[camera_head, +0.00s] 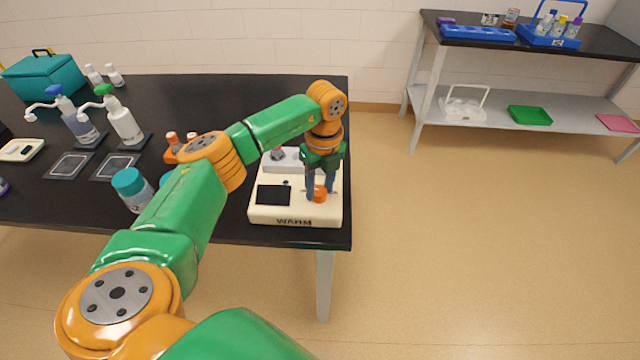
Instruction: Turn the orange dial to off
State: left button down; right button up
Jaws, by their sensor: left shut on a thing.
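The orange dial (319,195) sits on the front right of a cream device (262,213) marked "WARM", which stands at the right end of the black table. The device has a dark panel (274,194) left of the dial. My left gripper (319,190) points down over the dial, with a finger on each side of it, and is shut on it. The fingers partly hide the dial, and I cannot read its setting. My right gripper is not in view.
Two pump bottles, blue-topped (78,120) and green-topped (122,118), stand at the left. A teal-capped jar (131,187) stands near the front edge, beside my arm. A teal case (42,76) is at the back left. A shelf unit (545,112) stands beyond open floor.

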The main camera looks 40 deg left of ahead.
aim_at(321, 189)
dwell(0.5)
pick_arm(q)
jog(key=shift+c, duration=1.9)
grip_release()
jog(key=r+b, duration=0.1)
jog(key=r, duration=0.6)
jog(key=shift+w+b, duration=0.2)
jog(key=shift+b, duration=0.1)
